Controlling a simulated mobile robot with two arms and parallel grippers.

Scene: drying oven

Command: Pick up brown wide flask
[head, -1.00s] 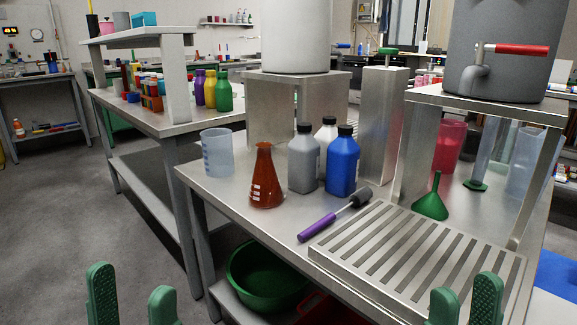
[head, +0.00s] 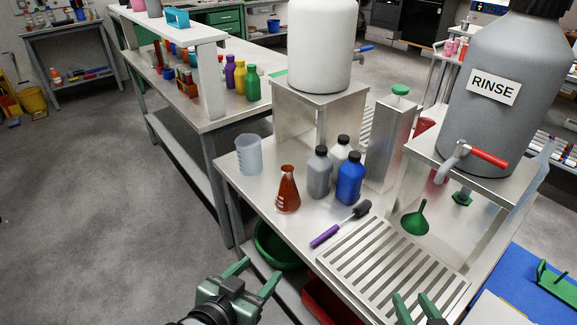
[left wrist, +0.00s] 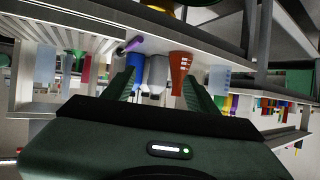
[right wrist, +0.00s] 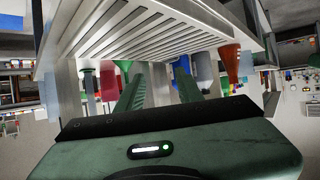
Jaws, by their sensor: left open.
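The brown wide flask (head: 288,190) is a conical flask with white marks. It stands upright on the steel bench, near its front edge, between a clear beaker (head: 249,155) and a grey bottle (head: 319,173). My left gripper (head: 258,271) is open and empty, in front of the bench and apart from the flask. In the left wrist view, which looks upside down, the flask (left wrist: 181,66) shows beyond the open fingers. My right gripper (head: 412,299) is open and empty at the lower right, near the slatted rack. The flask also shows in the right wrist view (right wrist: 229,62).
A blue bottle (head: 350,182) and a white bottle (head: 340,150) stand near the grey one. A purple-handled brush (head: 325,235) and a slatted rack (head: 400,262) lie to the right. A green basin (head: 268,238) is below the bench. Floor at left is clear.

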